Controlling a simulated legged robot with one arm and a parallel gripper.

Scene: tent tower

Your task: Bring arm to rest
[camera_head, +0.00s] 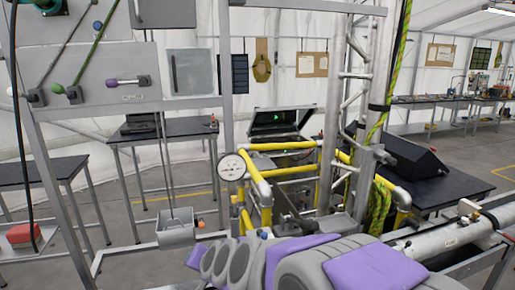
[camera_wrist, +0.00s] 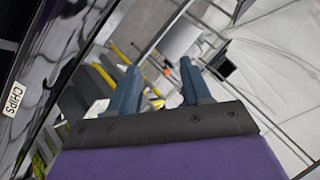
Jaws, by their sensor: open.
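My arm (camera_head: 300,262), grey with purple pads, reaches in from the bottom right of the head view and lies low across the picture. My gripper's fingers do not show clearly there. In the wrist view my gripper (camera_wrist: 158,88) shows two blue-grey fingers standing apart. The space between them holds nothing; only the blurred, tilted background shows behind. A dark surface with a "CHIPS" label (camera_wrist: 13,99) is close at the left of the wrist view.
A metal frame carries a panel with levers (camera_head: 112,85), a gauge (camera_head: 231,167) and a hanging grey bucket (camera_head: 175,230). Yellow rails (camera_head: 290,172) and a truss tower (camera_head: 345,90) stand beyond my arm. A black-topped table (camera_head: 445,190) is at the right. Open floor shows at far right.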

